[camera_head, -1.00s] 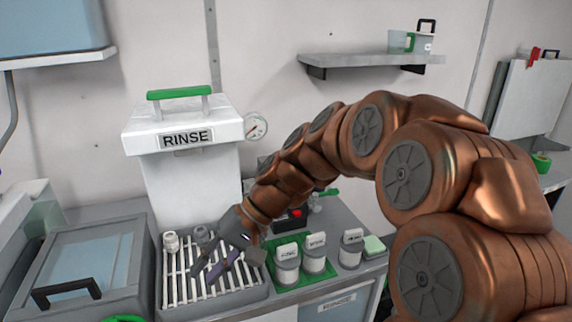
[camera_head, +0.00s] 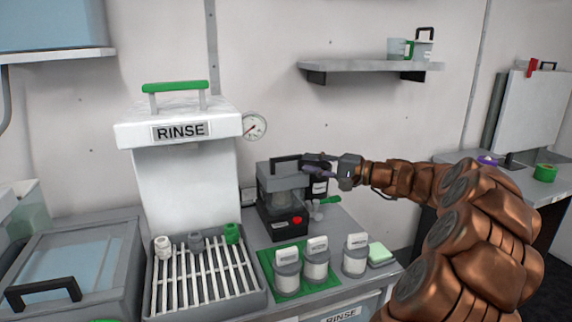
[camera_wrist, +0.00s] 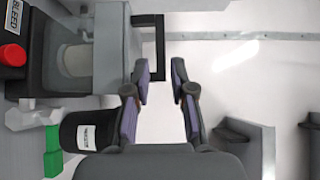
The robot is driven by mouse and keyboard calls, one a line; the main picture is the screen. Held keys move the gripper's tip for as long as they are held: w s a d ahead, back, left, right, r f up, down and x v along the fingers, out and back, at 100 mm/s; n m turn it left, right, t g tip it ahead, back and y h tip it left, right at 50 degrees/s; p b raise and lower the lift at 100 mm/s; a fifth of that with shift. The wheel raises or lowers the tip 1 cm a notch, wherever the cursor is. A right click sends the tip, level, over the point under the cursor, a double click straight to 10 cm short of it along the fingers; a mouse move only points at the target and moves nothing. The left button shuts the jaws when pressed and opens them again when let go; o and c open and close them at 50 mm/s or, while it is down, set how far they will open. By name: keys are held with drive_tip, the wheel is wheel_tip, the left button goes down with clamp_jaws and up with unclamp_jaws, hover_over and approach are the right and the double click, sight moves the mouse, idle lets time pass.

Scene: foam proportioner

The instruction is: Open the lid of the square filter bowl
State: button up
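The square filter bowl (camera_head: 282,203) is a dark box with a grey see-through upper part, a black lid handle (camera_head: 285,161) and a red button. Its lid looks shut. In the wrist view the bowl (camera_wrist: 75,55) lies sideways at the left, with its handle (camera_wrist: 160,45) pointing right. My gripper (camera_head: 306,165) is beside the handle's right end, at about lid height. In the wrist view my gripper (camera_wrist: 159,72) is open and empty; the handle's bar lines up with the gap between the fingers. I cannot tell whether they touch it.
A dark labelled canister (camera_wrist: 88,131) stands close to my gripper beside the bowl. Labelled jars (camera_head: 316,262) stand on and by a green mat in front. The white RINSE box (camera_head: 180,180) and a slatted drain rack (camera_head: 205,280) are at the left. A gauge (camera_head: 254,126) hangs behind.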

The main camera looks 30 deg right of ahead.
sight(290, 159)
drive_tip(key=shift+p+x, duration=0.3)
drive_tip(key=shift+x, duration=3.55)
clamp_jaws()
